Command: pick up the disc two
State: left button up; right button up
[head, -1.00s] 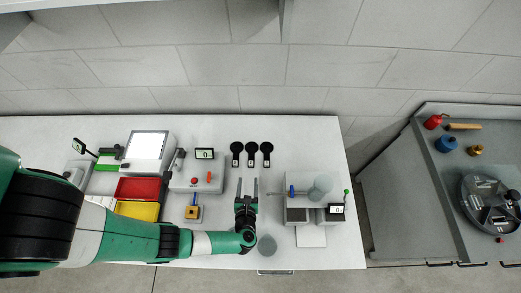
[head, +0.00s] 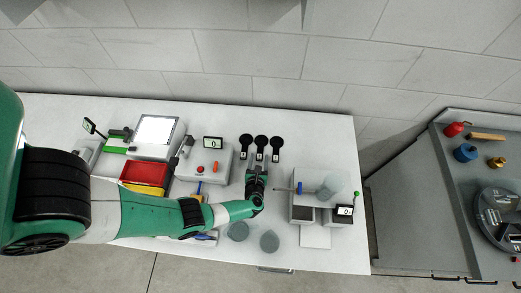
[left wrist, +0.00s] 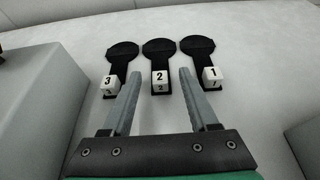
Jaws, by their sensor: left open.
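Three black disc-headed paddles with numbered white blocks lie in a row. The middle one, marked 2 (left wrist: 158,47), is disc two; it also shows in the head view (head: 261,142). The paddle marked 3 (left wrist: 123,49) is on its left and the one marked 1 (left wrist: 197,45) on its right in the left wrist view. My left gripper (head: 257,163) is open and empty at the near end of the row. In the left wrist view its fingers (left wrist: 160,74) appear either side of disc two's handle end; contact cannot be told. My right gripper is not seen.
A grey device with a display (head: 213,143) stands left of the paddles. Another grey station (head: 303,198) with a blue-handled rod is to the right. Two flat grey discs (head: 238,231) (head: 270,241) lie near the front edge. A red bin (head: 145,173) is at the left.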

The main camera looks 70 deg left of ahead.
pick_arm(q)
jog(key=shift+w+a+f, duration=0.25)
jog(key=shift+a+f, duration=0.05)
jog(key=shift+a, duration=0.25)
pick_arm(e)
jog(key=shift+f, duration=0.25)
pick_arm(q)
jog(key=shift+c, duration=0.3)
grip_shut()
jog(key=shift+r, duration=0.15)
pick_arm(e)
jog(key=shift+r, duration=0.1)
